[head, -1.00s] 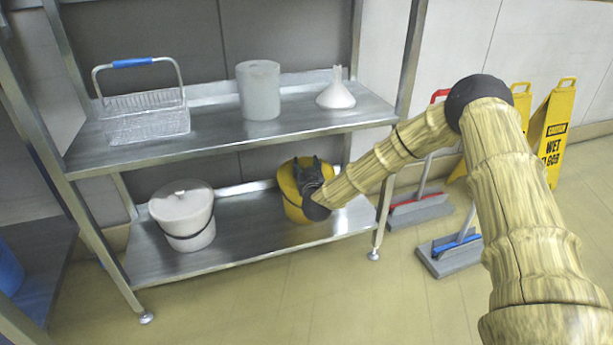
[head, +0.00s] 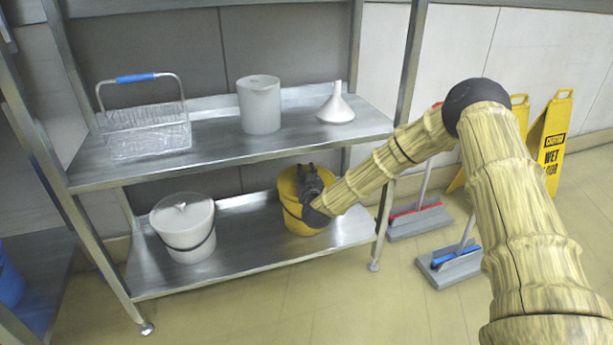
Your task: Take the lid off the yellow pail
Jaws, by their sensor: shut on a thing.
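The yellow pail (head: 296,222) stands upright on the lower shelf of the metal rack, toward its right end. My gripper (head: 308,177) is over the right part of the pail's top, its dark fingers at the lid. It is shut on the lid, though the fingers and my wrist hide the grip itself. The lid (head: 288,180) shows only in part, yellow like the pail. I cannot tell whether it is still seated on the rim.
A white lidded pail (head: 187,240) stands left on the same shelf. Above are a wire basket (head: 148,135), a white canister (head: 259,106) and a funnel (head: 336,106). The upper shelf (head: 225,151) lies over the pail. Brooms (head: 449,262) and yellow signs (head: 551,135) stand right.

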